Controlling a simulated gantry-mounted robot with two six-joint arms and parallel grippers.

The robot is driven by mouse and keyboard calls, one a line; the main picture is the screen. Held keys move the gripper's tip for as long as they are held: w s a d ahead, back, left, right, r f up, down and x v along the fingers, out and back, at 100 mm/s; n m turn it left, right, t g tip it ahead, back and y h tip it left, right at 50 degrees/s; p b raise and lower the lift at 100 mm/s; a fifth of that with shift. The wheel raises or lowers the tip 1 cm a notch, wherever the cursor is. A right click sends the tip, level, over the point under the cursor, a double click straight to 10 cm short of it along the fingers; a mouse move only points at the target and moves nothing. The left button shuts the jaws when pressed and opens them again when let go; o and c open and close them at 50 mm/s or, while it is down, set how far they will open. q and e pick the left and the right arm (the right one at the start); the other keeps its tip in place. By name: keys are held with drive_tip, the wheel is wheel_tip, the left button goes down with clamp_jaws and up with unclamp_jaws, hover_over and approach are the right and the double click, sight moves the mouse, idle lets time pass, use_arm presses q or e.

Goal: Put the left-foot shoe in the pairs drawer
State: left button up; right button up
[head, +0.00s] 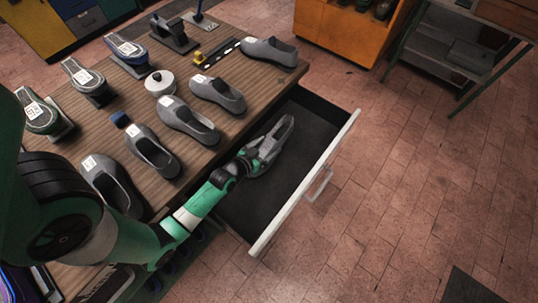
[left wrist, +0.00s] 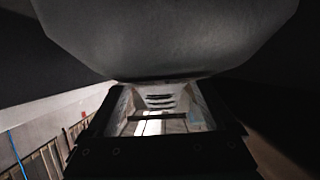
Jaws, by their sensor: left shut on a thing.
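The pairs drawer (head: 326,167) is pulled out from the table's right side, with a dark floor and a pale front with a handle. My left gripper (head: 250,161) reaches down over the open drawer and is shut on a grey shoe (head: 272,145). The shoe is inside the drawer's outline; whether it touches the floor I cannot tell. In the left wrist view a big grey rounded surface of the shoe (left wrist: 165,40) fills the top, close to the gripper. I cannot tell which foot it is for. My right gripper is not in view.
Several grey shoes, such as one (head: 188,119) with a white tag, stand on the striped wooden table (head: 235,48). A white round tin (head: 160,83) and dark stands holding tagged shoes (head: 88,80) are farther left.

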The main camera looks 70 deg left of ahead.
sight(268, 151)
use_arm(q)
drive_tip(key=shift+f+b, duration=0.95)
drive_tip(key=shift+f, duration=1)
drive_tip(key=shift+f, duration=0.2)
drive_tip(key=o, duration=1.6)
drive_tip(key=shift+c, duration=0.2)
drive_tip(key=shift+r, duration=0.3)
drive_tip(key=p+v, duration=0.2)
drive_tip(key=v, duration=1)
drive_tip(key=shift+f, duration=0.2)
